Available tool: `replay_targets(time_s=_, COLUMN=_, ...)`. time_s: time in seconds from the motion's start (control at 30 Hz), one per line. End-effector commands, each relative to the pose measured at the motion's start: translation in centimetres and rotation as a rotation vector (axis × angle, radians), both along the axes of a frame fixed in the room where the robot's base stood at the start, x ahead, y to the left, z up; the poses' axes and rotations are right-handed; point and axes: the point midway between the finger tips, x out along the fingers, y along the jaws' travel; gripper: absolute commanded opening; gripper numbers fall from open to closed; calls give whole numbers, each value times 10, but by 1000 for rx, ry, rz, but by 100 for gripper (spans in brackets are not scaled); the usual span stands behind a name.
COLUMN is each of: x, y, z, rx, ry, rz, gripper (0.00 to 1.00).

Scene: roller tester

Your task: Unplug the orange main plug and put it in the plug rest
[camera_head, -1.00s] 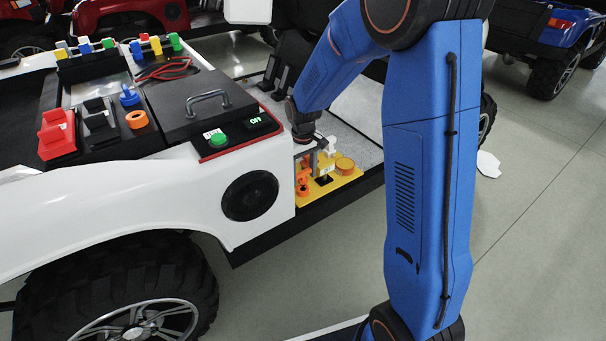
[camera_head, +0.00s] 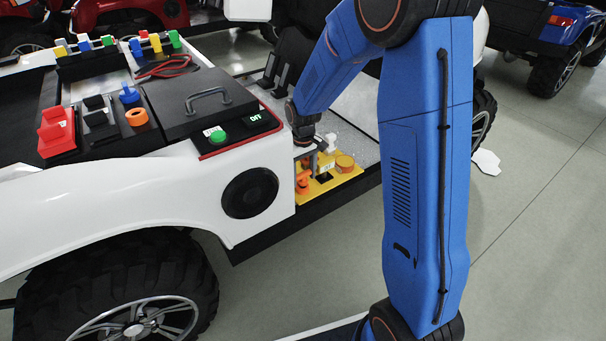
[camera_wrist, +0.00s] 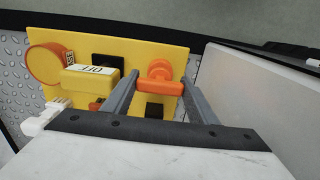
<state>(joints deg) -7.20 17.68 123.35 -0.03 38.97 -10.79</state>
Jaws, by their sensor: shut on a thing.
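In the wrist view my gripper (camera_wrist: 163,88) has its two grey fingers on either side of the orange plug (camera_wrist: 159,85), which has a round knob and a crossbar. It is shut on the plug, low over the yellow plate (camera_wrist: 178,53). A black square (camera_wrist: 155,109) shows just below the plug; I cannot tell whether the plug is seated in anything. In the head view my gripper (camera_head: 311,167) is at the plate's left side, with orange (camera_head: 303,184) showing below it. The fingertips are small and partly hidden there.
On the plate are a labelled yellow block (camera_wrist: 90,80), an orange round cap (camera_wrist: 45,63) and another black square (camera_wrist: 107,63). A light panel (camera_wrist: 255,90) rises close on the right. The white car body (camera_head: 270,160) stands beside the plate.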

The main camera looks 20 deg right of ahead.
Motion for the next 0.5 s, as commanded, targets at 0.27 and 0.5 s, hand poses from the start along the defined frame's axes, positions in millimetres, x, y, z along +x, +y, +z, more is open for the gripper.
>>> replay_targets(time_s=0.27, x=0, y=0, z=-7, rx=0, ry=1, rz=0, gripper=8)
replay_targets(time_s=0.5, x=0, y=0, z=-12, rx=0, ry=-1, rz=0, gripper=8)
